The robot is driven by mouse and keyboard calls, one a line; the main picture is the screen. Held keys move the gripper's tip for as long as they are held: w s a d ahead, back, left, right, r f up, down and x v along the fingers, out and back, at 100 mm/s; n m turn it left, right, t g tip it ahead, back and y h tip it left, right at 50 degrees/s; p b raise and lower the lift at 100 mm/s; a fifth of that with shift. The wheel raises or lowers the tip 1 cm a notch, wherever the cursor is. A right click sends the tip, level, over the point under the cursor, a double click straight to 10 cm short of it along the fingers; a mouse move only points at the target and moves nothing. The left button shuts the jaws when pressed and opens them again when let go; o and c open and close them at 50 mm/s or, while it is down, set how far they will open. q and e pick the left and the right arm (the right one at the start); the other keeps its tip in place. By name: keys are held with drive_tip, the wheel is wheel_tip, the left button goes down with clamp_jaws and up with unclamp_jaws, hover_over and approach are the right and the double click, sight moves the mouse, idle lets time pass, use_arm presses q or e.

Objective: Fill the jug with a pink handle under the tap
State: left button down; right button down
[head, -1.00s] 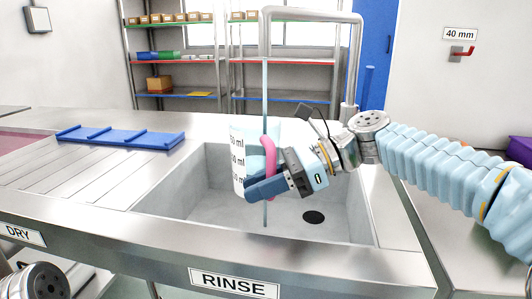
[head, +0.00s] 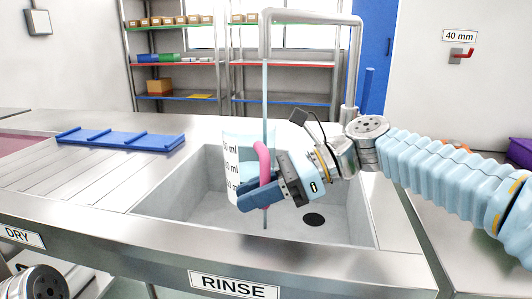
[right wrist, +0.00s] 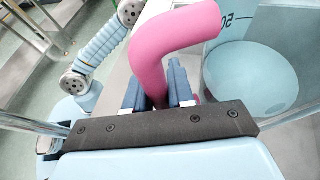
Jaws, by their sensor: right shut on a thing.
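The jug (head: 231,165) is a clear measuring jug with ml marks and a pink handle (head: 263,160). It is held over the sink basin, roughly upright. My right gripper (head: 255,195) is shut on the pink handle, which also shows between the fingers in the right wrist view (right wrist: 150,70). The tap (head: 311,17) arches above, and a thin pale stream (head: 265,80) falls from its spout in line with the jug and handle. I cannot tell whether it falls inside the jug. Pale blue water (right wrist: 252,80) seems to show in the jug in the right wrist view. My left gripper is out of view.
The sink (head: 190,207) has a dark drain (head: 313,219) and a front rim labelled RINSE (head: 234,284). A blue rack (head: 120,138) lies on the draining board at left. Shelves (head: 180,62) stand behind. The basin is otherwise clear.

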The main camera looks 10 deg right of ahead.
drive_tip(key=shift+r, duration=0.1)
idle(0.5)
drive_tip(key=shift+s+a+r+p, duration=0.35)
drive_tip(key=shift+s+a+r, duration=0.45)
drive_tip(key=shift+s+r, duration=0.2)
drive_tip(key=shift+s+a+r+p, duration=0.35)
drive_tip(key=shift+s+a+r, duration=0.4)
drive_tip(key=shift+s+r, duration=0.2)
